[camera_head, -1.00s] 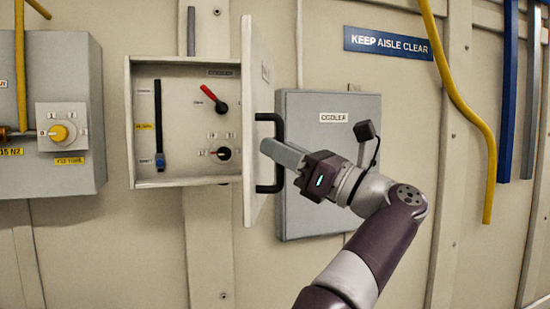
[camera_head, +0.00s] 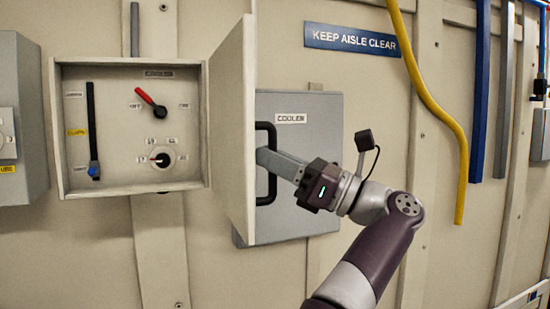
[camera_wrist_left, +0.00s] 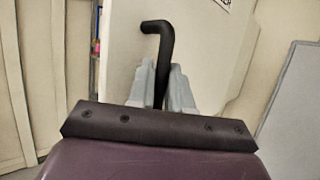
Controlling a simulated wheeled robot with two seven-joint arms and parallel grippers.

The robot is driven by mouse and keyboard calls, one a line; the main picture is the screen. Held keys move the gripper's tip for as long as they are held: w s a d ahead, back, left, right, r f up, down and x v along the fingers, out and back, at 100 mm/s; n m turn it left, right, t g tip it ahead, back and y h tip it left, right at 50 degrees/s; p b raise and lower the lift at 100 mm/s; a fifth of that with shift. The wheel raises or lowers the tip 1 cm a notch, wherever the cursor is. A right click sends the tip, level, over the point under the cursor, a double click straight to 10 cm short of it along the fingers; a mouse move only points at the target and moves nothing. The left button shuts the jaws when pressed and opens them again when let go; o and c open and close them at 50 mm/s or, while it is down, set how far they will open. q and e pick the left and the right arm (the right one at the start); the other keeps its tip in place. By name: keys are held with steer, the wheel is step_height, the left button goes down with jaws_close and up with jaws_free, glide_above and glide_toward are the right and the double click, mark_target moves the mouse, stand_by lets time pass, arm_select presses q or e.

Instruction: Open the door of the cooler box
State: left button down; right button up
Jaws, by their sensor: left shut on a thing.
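The cooler box (camera_head: 135,190) is a cream wall box left of centre in the head view. Its door (camera_head: 230,120) is hinged on the right side and stands wide open, jutting out from the wall. The black bar handle (camera_head: 270,128) is on the door's outer face; it also shows in the wrist view (camera_wrist_left: 157,27). My left gripper (camera_head: 262,160) is shut on the handle, with its grey fingers on either side of the bar in the wrist view (camera_wrist_left: 161,88). Inside the box are a red lever (camera_head: 150,102), a dial (camera_head: 162,158) and a blue-ended slider (camera_head: 93,170). My right gripper is not in view.
A grey panel (camera_head: 318,190) labelled "COOLER" is on the wall behind the door and gripper. A yellow pipe (camera_head: 430,95) runs down the wall at the right. A grey box (camera_head: 28,130) is at the left edge.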

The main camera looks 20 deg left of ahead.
arm_select(q)
steer(key=shift+s+a+r, duration=0.1)
steer(key=shift+s+r, duration=0.05)
steer(key=shift+r, duration=0.1)
steer(key=c, duration=1.4)
jaws_free()
steer(key=shift+a+f, duration=0.1)
steer(key=shift+a, duration=0.1)
steer(key=p+v, duration=0.4)
steer(key=v, duration=0.8)
steer(key=shift+d, duration=0.35)
